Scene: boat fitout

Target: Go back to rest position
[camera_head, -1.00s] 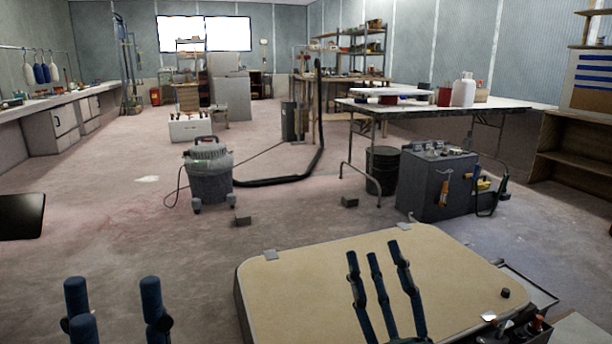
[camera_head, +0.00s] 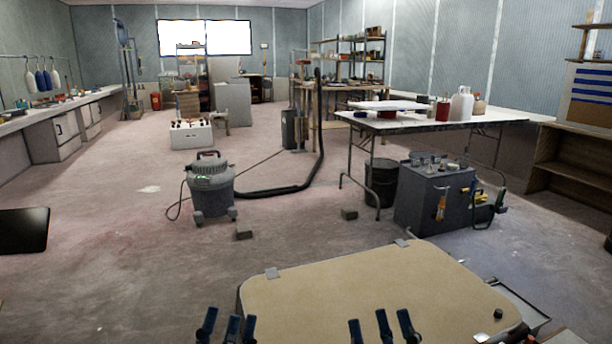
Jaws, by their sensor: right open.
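My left gripper (camera_head: 228,328) shows at the bottom edge, left of centre, near the front left edge of a tan-topped board (camera_head: 340,285). Its dark blue fingers stand apart and I see nothing between them. My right gripper (camera_head: 382,326) is in front of the middle of the board in the picture. Its fingers are spread open and empty. The lower parts of both grippers and my arms are cut off by the bottom of the picture.
A grey shop vacuum (camera_head: 209,190) with a black hose stands on the open floor. A dark tool cabinet (camera_head: 432,205) stands beyond the board, near a white-topped folding table (camera_head: 490,115). Small blocks (camera_head: 243,235) lie on the floor. The left floor is mostly clear.

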